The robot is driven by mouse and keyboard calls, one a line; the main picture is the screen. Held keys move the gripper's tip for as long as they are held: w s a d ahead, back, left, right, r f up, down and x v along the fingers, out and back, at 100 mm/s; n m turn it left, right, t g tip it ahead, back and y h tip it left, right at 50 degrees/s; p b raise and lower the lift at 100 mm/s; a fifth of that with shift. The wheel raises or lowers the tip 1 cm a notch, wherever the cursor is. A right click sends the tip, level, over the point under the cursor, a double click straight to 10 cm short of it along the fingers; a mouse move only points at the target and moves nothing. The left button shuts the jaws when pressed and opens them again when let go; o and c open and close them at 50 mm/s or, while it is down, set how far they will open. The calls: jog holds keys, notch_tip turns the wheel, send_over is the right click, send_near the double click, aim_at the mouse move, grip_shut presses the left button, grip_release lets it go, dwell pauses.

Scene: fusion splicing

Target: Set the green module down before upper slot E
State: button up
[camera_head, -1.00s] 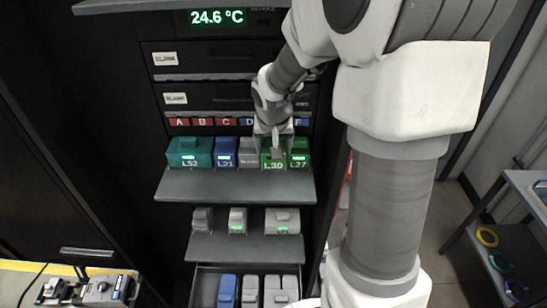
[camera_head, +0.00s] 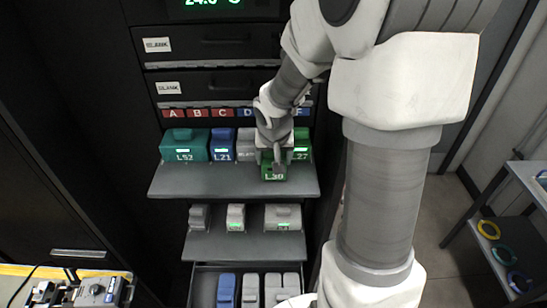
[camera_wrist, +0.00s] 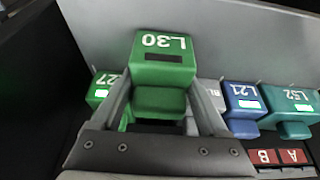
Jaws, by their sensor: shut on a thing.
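The green module marked L30 (camera_head: 273,174) is in my gripper (camera_head: 273,155), over the upper shelf (camera_head: 180,182) and forward of the module row. In the wrist view the L30 module (camera_wrist: 163,62) shows between the two fingers of my gripper (camera_wrist: 160,98). I cannot tell whether its underside touches the shelf. A second green module, L27 (camera_head: 301,146), stands in the row under label F (camera_head: 299,112). The label of slot E is hidden behind my arm, between the blue label D (camera_head: 244,113) and F.
Left in the row stand teal L52 (camera_head: 186,147), blue L21 (camera_head: 222,146) and a grey module (camera_head: 245,146), close to my gripper's left. The shelf front is bare left of L30. A lower shelf (camera_head: 225,247) holds grey modules; a drawer below holds several more.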

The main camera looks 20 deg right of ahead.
jog(key=shift+f, duration=0.15)
jog(key=o, duration=1.5)
jog(key=shift+r, duration=0.5)
jog(key=p+v, duration=0.1)
jog(key=v, duration=1)
jog(key=shift+s+r, duration=0.15)
